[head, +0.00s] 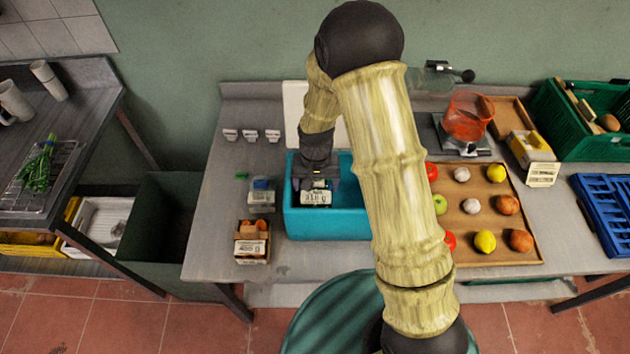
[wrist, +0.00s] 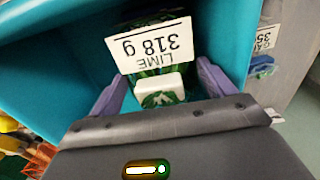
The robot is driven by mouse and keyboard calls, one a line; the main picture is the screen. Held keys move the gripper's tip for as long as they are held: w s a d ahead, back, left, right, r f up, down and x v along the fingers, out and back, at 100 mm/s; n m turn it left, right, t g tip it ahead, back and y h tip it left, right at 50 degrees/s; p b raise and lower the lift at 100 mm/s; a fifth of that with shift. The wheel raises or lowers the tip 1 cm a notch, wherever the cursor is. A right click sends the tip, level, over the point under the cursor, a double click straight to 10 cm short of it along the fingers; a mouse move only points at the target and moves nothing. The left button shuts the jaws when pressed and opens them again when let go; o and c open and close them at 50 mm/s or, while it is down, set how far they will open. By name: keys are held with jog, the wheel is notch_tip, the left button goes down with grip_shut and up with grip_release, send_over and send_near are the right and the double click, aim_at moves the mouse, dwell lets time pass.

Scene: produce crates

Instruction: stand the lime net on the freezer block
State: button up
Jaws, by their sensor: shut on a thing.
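My gripper (head: 317,182) is inside the teal open-topped box (head: 338,225), near its left end. It is shut on the lime net, whose white label (head: 315,198) faces the front. In the wrist view the label (wrist: 150,45) reads "LIME 318 g", with dark green net behind it and a white tag with a green leaf (wrist: 160,92) between the purple fingers (wrist: 160,98). I cannot tell whether the net touches the box floor. No freezer block can be made out for certain; my arm and gripper hide part of the box.
Left of the box are a small blue-topped pack (head: 262,186) and a labelled carton (head: 252,243). A brown tray (head: 488,248) of fruit and vegetables lies to the right. Beyond are a scale with a red bowl (head: 466,118) and a green crate (head: 570,130).

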jog(key=shift+a+f+b, duration=0.1)
jog(key=shift+f+b, duration=0.5)
jog(key=shift+f, duration=0.6)
jog(key=shift+f+b, duration=0.4)
jog(key=shift+f, duration=0.15)
dwell(0.4)
jog(key=o, duration=1.1)
jog(key=shift+c, duration=0.3)
jog(key=shift+r+p, duration=5.55)
jog(key=shift+r, duration=1.85)
